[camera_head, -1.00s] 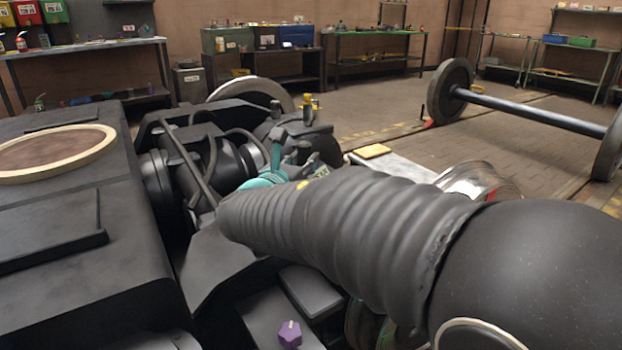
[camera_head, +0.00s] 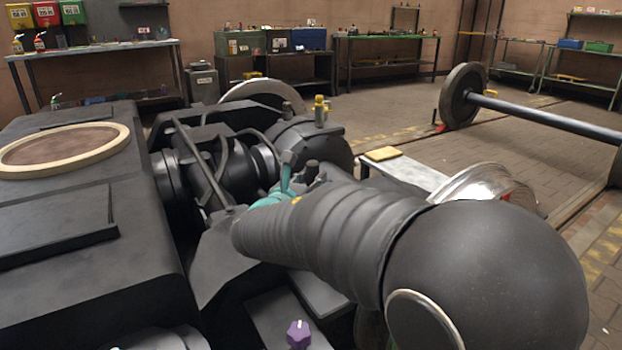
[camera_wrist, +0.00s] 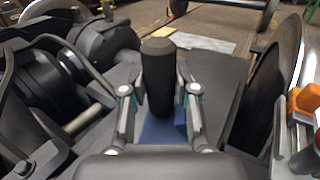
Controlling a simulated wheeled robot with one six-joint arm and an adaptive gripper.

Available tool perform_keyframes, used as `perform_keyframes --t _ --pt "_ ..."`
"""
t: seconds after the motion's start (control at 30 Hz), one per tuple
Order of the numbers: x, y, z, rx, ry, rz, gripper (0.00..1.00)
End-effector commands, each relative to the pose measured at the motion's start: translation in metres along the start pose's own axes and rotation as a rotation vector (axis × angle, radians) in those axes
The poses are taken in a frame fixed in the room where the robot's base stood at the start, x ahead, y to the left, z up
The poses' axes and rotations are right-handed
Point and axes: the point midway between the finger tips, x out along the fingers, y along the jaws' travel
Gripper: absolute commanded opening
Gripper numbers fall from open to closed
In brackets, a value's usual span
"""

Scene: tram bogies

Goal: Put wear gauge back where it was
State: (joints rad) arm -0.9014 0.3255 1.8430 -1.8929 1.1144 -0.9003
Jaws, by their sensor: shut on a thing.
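My gripper (camera_wrist: 159,100) shows in the wrist view with a finger on each side of a dark, rounded cylindrical grip (camera_wrist: 158,75). I take this to be the wear gauge, though only its grip shows clearly. A blue surface (camera_wrist: 158,130) shows between the fingers below the grip; I cannot tell if it belongs to the gauge. The gripper is shut on the grip, over dark bogie parts. In the head view my arm hides most of the gripper and the gauge.
The bogie frame (camera_head: 70,240) fills the left, with a purple knob (camera_head: 298,334) at the bottom. A pale bench (camera_head: 410,173) bears a yellow pad (camera_head: 383,153). A wheel (camera_wrist: 290,70) and an orange-topped object (camera_wrist: 305,98) stand right.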

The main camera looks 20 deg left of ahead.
Motion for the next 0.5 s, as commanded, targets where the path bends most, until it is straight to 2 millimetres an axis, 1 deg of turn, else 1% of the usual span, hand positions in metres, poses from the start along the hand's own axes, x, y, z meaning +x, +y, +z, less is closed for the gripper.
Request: perform_keyframes --t 0.03,0.07,0.1,0.13,0.17,0.43,0.5 --pt "0.0001 0.0 -0.0025 0.0 0.0 0.0 0.0" --pt "0.0 0.0 -0.0022 0.0 0.0 0.0 0.34" --pt "0.0 0.0 -0.0017 -0.001 0.0 0.0 0.44" --pt "0.0 0.0 -0.0017 -0.001 0.0 0.0 0.52" --pt "0.0 0.0 -0.0017 -0.001 0.0 0.0 0.54" --pt "0.0 0.0 -0.0012 -0.001 0.0 0.0 0.54" --pt "-0.0001 0.0 0.0017 0.0 0.0 0.0 0.54"
